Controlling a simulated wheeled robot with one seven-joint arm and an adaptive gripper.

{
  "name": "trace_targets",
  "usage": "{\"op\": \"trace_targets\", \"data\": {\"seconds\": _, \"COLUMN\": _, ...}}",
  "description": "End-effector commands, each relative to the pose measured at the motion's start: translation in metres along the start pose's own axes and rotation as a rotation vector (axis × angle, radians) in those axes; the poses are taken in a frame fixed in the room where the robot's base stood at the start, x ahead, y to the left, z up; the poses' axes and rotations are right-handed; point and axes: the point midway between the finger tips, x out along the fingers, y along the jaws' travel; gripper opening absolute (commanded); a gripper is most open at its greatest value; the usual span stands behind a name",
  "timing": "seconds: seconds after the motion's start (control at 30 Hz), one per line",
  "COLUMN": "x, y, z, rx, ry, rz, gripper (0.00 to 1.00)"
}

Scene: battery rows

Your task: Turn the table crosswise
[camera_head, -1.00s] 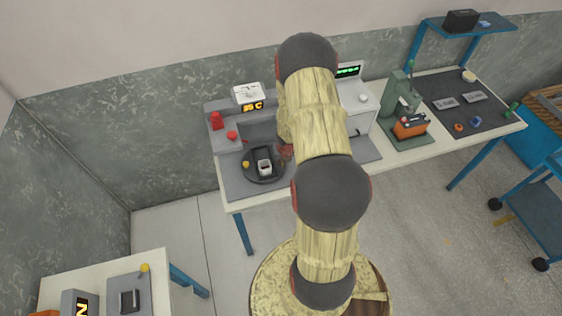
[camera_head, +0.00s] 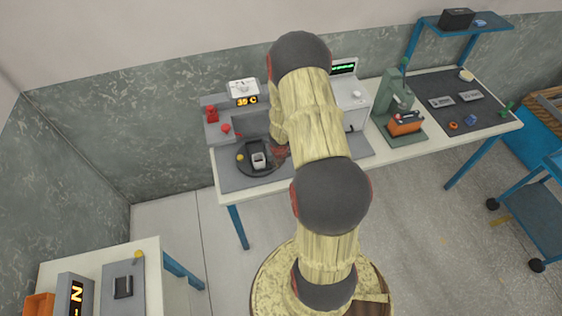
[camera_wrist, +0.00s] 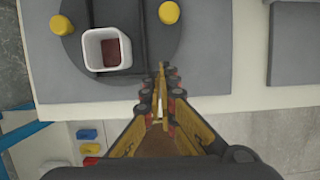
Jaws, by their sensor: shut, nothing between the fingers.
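The table is a round dark turntable (camera_head: 244,166), on a grey mat at the left end of the workbench; it also shows in the wrist view (camera_wrist: 168,50). A black tray (camera_head: 254,147) lies on it, its long side running away from me. A white square cup (camera_head: 259,160) with a brown-red inside stands at the tray's near end, seen in the wrist view (camera_wrist: 107,64). Yellow knobs (camera_wrist: 61,25) sit on the disc. My gripper (camera_wrist: 161,70) is shut and empty, its tips over the disc's near edge, right of the cup. Contact is unclear.
Behind the turntable stands a grey unit with red knobs (camera_head: 225,128) and a 35 C display (camera_head: 246,100). A white device (camera_head: 351,100) and a green press (camera_head: 396,98) stand to the right. A side table (camera_head: 85,268) is at lower left.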

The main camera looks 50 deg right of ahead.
Motion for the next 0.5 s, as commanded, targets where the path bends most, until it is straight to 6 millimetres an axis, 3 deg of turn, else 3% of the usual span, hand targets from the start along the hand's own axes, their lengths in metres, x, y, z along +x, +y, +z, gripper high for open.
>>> {"op": "trace_targets", "data": {"seconds": 0.03, "x": -0.014, "y": -0.001, "z": 0.004, "rx": 0.001, "ry": -0.005, "rz": -0.001, "gripper": 0.0}}
{"op": "trace_targets", "data": {"seconds": 0.3, "x": -0.061, "y": 0.001, "z": 0.004, "rx": 0.001, "ry": -0.004, "rz": 0.0, "gripper": 0.0}}
{"op": "trace_targets", "data": {"seconds": 0.5, "x": -0.088, "y": 0.002, "z": 0.003, "rx": 0.001, "ry": -0.004, "rz": 0.0, "gripper": 0.0}}
